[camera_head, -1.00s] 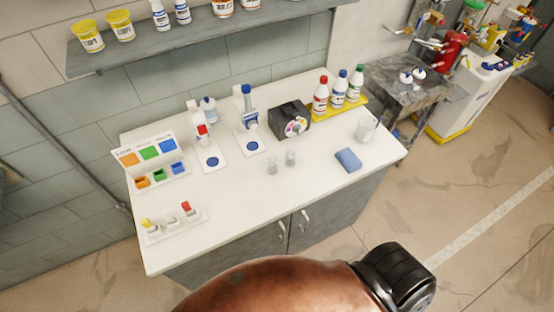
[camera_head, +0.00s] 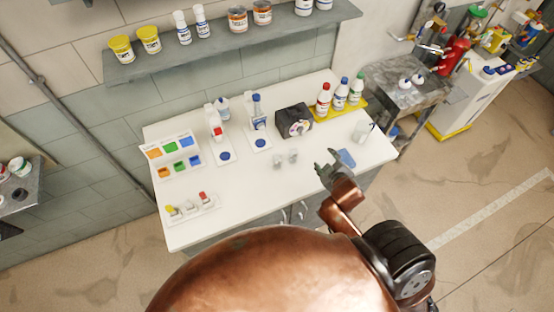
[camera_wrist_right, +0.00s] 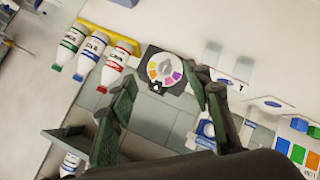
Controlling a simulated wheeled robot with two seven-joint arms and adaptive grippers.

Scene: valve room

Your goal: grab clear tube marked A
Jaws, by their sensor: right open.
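Two small clear tubes stand side by side on the white counter in the head view, the left one (camera_head: 277,162) and the right one (camera_head: 293,156). Their letters are too small to read, so I cannot tell which is A. My right gripper (camera_head: 325,164) is over the counter, to the right of the tubes and apart from them. It is open and empty; its spread fingers also show in the wrist view (camera_wrist_right: 162,112). I cannot make out the tubes in the wrist view. My left gripper is not in view.
A blue sponge (camera_head: 347,157) lies beside my right gripper. Behind are a black dial box (camera_head: 294,121), bottles on a yellow tray (camera_head: 350,111) and a clear beaker (camera_head: 361,131). Dispensers (camera_head: 216,128) and a colour-block rack (camera_head: 172,157) stand left. The counter's front middle (camera_head: 245,190) is clear.

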